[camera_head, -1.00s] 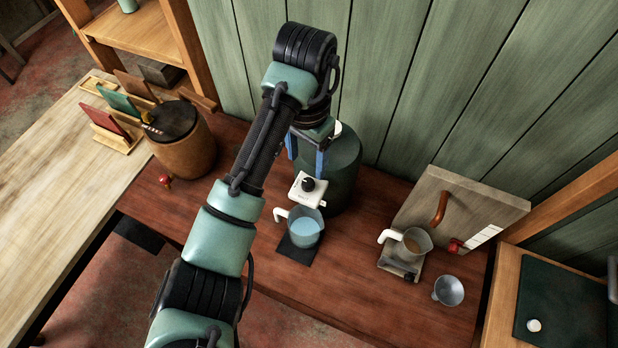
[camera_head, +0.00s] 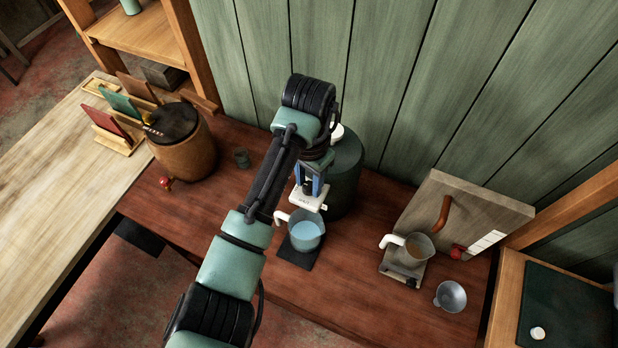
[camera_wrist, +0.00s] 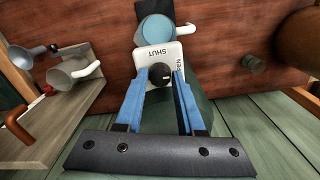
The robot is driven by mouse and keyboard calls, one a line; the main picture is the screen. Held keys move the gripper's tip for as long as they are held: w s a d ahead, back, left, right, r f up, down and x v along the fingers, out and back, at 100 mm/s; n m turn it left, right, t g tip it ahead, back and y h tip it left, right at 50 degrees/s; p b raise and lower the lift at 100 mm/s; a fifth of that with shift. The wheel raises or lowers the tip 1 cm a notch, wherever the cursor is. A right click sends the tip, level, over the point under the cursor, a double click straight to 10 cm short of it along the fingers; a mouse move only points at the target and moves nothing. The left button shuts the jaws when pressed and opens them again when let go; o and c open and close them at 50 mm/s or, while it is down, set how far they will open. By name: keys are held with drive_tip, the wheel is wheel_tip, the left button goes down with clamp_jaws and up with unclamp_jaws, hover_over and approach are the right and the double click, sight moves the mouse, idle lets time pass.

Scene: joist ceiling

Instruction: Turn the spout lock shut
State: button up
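The spout lock is a black round knob (camera_wrist: 158,75) on a white plate (camera_wrist: 157,54) marked SHUT and OPEN. A small pale mark on the knob seems to face the OPEN side. The plate (camera_head: 308,201) is at the front of a dark green drum (camera_head: 345,170). My gripper (camera_wrist: 160,72) has its two blue fingers on either side of the knob, with a small gap visible; contact is unclear. In the head view my gripper (camera_head: 312,188) is low over the plate and hides most of the knob. A jug of blue liquid (camera_head: 305,232) stands below the plate.
A brown crock (camera_head: 185,150) with a red tap stands left. On the right are a second jug (camera_head: 417,247), a metal funnel (camera_head: 450,296) and a leaning board (camera_head: 470,215). The front bench is mostly clear.

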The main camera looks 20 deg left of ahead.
clamp_jaws()
drive_tip(key=shift+r+n+p, duration=0.1)
drive_tip(key=shift+n+p, duration=0.3)
drive_tip(key=shift+p, duration=0.05)
drive_tip(key=shift+d+r+n+p, duration=0.1)
drive_tip(key=shift+n+p, duration=0.8)
drive_tip(key=shift+n, duration=0.1)
drive_tip(key=n+p, duration=0.3)
drive_tip(key=n, duration=0.1)
drive_tip(key=shift+n, duration=0.3)
drive_tip(key=n+p, duration=0.1)
drive_tip(key=n, duration=0.3)
drive_tip(key=shift+p, duration=0.35)
drive_tip(key=shift+w+n+p, duration=0.1)
drive_tip(key=shift+n+p, duration=0.3)
drive_tip(key=shift+n, duration=1.3)
drive_tip(key=o, duration=0.5)
unclamp_jaws()
